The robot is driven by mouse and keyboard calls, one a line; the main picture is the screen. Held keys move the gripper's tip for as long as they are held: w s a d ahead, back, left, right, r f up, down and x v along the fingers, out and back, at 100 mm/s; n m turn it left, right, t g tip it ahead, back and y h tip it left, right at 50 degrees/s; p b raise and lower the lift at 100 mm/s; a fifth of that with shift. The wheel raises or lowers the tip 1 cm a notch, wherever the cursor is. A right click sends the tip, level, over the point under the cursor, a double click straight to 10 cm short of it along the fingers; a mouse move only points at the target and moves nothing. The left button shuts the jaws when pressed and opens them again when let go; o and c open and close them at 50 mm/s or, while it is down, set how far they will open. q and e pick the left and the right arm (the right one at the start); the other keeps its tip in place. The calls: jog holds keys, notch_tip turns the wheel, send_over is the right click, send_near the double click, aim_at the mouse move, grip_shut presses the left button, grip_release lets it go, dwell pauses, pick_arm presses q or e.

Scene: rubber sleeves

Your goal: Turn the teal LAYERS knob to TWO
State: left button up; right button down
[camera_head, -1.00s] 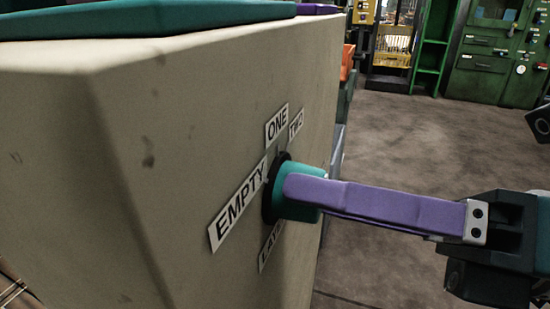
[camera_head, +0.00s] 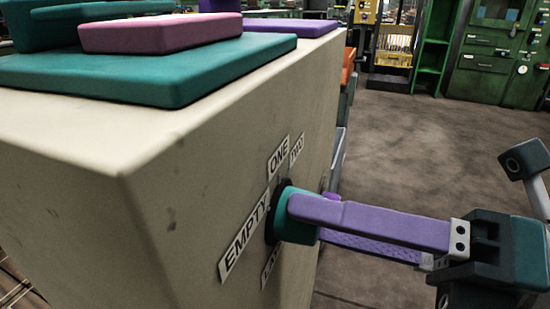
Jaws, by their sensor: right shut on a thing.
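The teal LAYERS knob (camera_head: 291,228) sticks out of the side face of a beige box (camera_head: 120,215). Its black base shows behind it. White labels stand around it: EMPTY (camera_head: 243,241) at lower left, ONE (camera_head: 279,155) above, TWO (camera_head: 297,149) at upper right, and a partly hidden LAYERS label (camera_head: 269,268) below. My right gripper (camera_head: 311,205), with long purple fingers, comes in from the right and is shut on the knob, one finger on the near side and one behind. The fingers cover much of the knob, and I cannot tell which label it points to. My left gripper is not in view.
Flat teal (camera_head: 180,70) and pink (camera_head: 160,33) pieces lie stacked on the box top, with a purple piece (camera_head: 290,27) behind. Open grey floor (camera_head: 420,140) lies right of the box. Green cabinets (camera_head: 500,60) stand far back.

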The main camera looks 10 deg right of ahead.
jog(key=shift+m+p, duration=2.15)
jog(key=shift+m, duration=0.95)
jog(key=shift+c, duration=1.6)
grip_release()
jog(key=shift+s+d, duration=0.1)
jog(key=v, duration=0.9)
jog(key=shift+s+d, duration=0.2)
jog(key=shift+d, duration=0.1)
